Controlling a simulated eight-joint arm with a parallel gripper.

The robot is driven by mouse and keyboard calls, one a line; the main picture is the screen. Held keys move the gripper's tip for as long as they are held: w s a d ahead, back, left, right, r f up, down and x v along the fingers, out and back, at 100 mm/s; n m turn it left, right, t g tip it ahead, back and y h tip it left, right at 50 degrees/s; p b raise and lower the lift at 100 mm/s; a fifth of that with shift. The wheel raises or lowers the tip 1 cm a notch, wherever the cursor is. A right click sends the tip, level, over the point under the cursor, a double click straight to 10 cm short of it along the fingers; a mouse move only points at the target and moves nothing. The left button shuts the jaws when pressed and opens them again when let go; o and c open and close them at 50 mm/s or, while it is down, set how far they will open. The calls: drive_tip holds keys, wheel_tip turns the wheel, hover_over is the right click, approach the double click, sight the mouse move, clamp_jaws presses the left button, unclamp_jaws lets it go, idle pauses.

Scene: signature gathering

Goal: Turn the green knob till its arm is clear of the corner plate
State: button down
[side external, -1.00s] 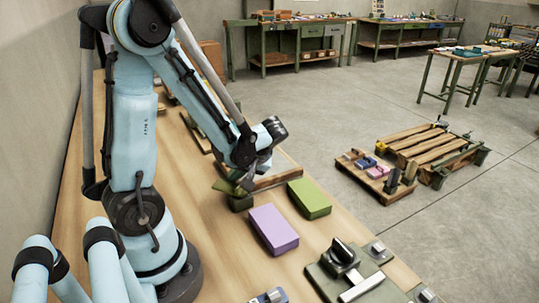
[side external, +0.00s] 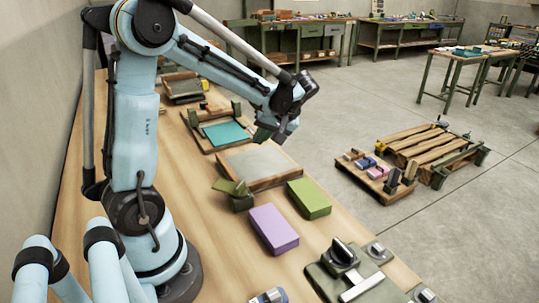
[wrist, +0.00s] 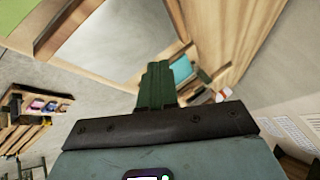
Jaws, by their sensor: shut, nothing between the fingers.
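The green knob (side external: 241,203) stands on the bench at the near left corner of a wood-framed grey plate (side external: 262,163). Its flat green arm (side external: 229,187) sits on top and points mostly left, away from the grey surface. At this size I cannot tell whether its right end overlaps the frame corner. My gripper (side external: 266,134) is shut and empty, raised beyond the knob near the plate's far side, clear of both. In the wrist view the shut green fingers (wrist: 155,86) show with the grey plate (wrist: 120,35) behind them; the knob is not clearly visible there.
A green block (side external: 309,198) and a purple block (side external: 273,229) lie in front of the plate. A teal panel in a wooden frame (side external: 226,133) lies beyond it. A dark fixture with a lever (side external: 341,252) stands at the near right. The bench's right edge drops to the floor.

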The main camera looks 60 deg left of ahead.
sight(240, 185)
drive_tip(key=c, duration=1.8)
unclamp_jaws()
drive_tip(key=shift+w+r, duration=0.2)
drive_tip(key=shift+r, duration=0.05)
drive_tip(key=shift+o, duration=1.2)
drive_tip(key=shift+s+r, duration=0.1)
drive_tip(key=o, duration=1)
drive_tip(key=s+n+h, duration=0.2)
drive_tip(key=s, duration=0.1)
drive_tip(key=s+n+h, duration=0.2)
drive_tip(key=s, duration=0.1)
drive_tip(key=s+n+t+h, duration=0.1)
drive_tip(key=s+h, duration=0.1)
drive_tip(key=shift+s+a+r+n, duration=0.2)
drive_tip(key=shift+s+r+n, duration=0.15)
drive_tip(key=shift+s+n, duration=0.05)
drive_tip(key=s+d+r+n+t+h, duration=0.2)
drive_tip(key=n, duration=0.1)
drive_tip(key=s+d+r+n+t+h, duration=0.1)
drive_tip(key=s+n+t+h, duration=0.1)
drive_tip(key=shift+n+t, duration=0.4)
drive_tip(key=shift+n, duration=0.2)
drive_tip(key=shift+d+x, duration=0.2)
drive_tip(key=shift+x, duration=2.7)
drive_tip(key=shift+d+x, duration=0.2)
drive_tip(key=shift+x, duration=2.75)
drive_tip(key=shift+r, duration=0.15)
